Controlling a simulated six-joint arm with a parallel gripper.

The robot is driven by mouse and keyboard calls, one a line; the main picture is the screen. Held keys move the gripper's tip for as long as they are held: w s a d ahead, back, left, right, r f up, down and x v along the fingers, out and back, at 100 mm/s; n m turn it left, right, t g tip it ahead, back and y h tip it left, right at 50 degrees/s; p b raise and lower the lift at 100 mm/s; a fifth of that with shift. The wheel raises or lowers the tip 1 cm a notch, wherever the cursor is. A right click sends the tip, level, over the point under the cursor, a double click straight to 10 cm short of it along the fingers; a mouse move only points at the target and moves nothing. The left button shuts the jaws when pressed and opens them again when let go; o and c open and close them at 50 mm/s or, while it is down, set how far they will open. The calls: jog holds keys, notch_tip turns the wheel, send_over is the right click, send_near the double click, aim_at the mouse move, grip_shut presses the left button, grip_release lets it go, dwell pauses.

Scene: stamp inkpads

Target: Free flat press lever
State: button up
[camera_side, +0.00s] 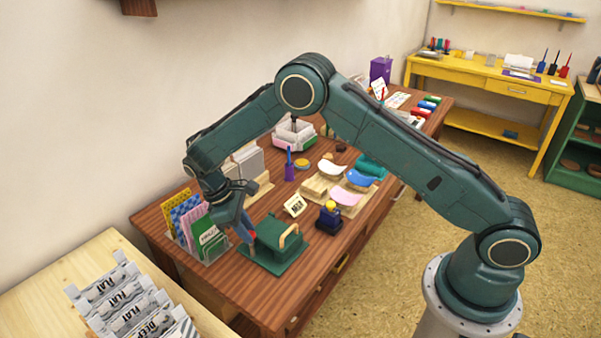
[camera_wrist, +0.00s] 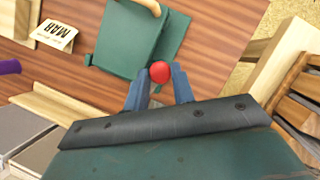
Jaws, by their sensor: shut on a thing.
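The flat press is a green block on a green base plate (camera_side: 268,262) with a curved wooden handle (camera_side: 290,235). It stands near the front edge of the brown table, and its green plates (camera_wrist: 125,40) fill the upper middle of the wrist view. A red ball knob (camera_wrist: 160,75), seemingly the press lever's end, sits at the press's edge. My gripper (camera_side: 249,234) reaches down at the press's left side. Its blue fingers (camera_wrist: 160,90) are shut on the red knob from both sides. The lever's shaft and its joint with the press are hidden.
A rack of coloured cards (camera_side: 190,222) stands close to the left of my gripper. Strips labelled FLAT and DEEP (camera_side: 122,292) lie on the pale table at the lower left.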

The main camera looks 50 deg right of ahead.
jog(key=shift+a+n+t+h, duration=0.1)
jog(key=shift+n+t+h, duration=0.2)
jog(key=shift+n, duration=0.7)
jog(key=o, duration=1)
jog(key=v, duration=0.7)
jog(key=shift+r, duration=0.2)
